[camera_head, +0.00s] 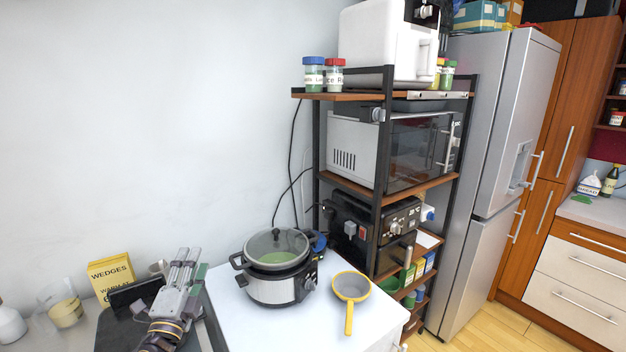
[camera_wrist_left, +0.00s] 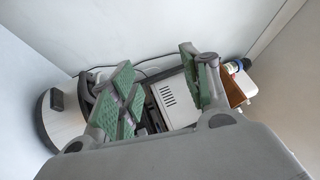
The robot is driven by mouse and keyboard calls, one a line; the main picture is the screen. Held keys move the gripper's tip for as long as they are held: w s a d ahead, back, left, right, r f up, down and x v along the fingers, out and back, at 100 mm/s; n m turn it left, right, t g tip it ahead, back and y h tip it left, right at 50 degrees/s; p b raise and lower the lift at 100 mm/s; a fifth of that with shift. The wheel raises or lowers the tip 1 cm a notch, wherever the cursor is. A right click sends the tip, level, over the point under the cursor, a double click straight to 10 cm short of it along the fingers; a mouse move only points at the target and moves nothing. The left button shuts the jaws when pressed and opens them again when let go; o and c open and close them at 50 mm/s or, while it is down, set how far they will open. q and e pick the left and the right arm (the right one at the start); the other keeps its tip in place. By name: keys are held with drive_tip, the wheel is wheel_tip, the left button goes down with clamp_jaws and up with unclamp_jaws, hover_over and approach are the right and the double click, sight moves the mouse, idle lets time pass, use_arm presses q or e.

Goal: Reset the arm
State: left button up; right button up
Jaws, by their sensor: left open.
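My left gripper (camera_head: 184,272) is at the lower left of the head view, to the left of the slow cooker and above the dark board on the counter. In the left wrist view its green-padded fingers (camera_wrist_left: 165,90) are spread apart with nothing held between them. The part of the arm behind the gripper runs out of the bottom of the head view. My right gripper is not in either view.
A slow cooker (camera_head: 280,286) with a glass lid and a yellow-rimmed pan (camera_head: 351,288) sit on the white counter (camera_head: 240,328). A yellow box (camera_head: 108,270) stands behind the dark board (camera_head: 112,335). A shelf rack with a microwave (camera_head: 352,148) stands right.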

use_arm(q)
drive_tip(key=s+a+f+n+g+y, duration=0.1)
drive_tip(key=s+f+n+g+y, duration=0.1)
drive_tip(key=s+f+n+g, duration=0.5)
drive_tip(key=s+a+f+n+g+y, duration=0.2)
drive_tip(key=f+n, duration=0.3)
drive_tip(key=f, duration=0.5)
drive_tip(key=s+d+f+n+g+h, duration=0.2)
drive_tip(key=s+d+f+g, duration=0.3)
drive_tip(key=s, duration=0.3)
drive_tip(key=s+d+f+n+g+h, duration=0.2)
drive_tip(key=s+d+f+g+h, duration=0.25)
drive_tip(key=s, duration=0.45)
wheel_tip(320, 180, down, 33)
drive_tip(key=s+y, duration=0.2)
drive_tip(key=s+a+f+g, duration=0.1)
drive_tip(key=s+a+f, duration=0.1)
drive_tip(key=s+f, duration=0.8)
drive_tip(key=s+a+f, duration=0.1)
drive_tip(key=s+f, duration=1)
drive_tip(key=s, duration=0.1)
drive_tip(key=shift+s+a+m+g, duration=0.35)
drive_tip(key=shift+a+m, duration=0.05)
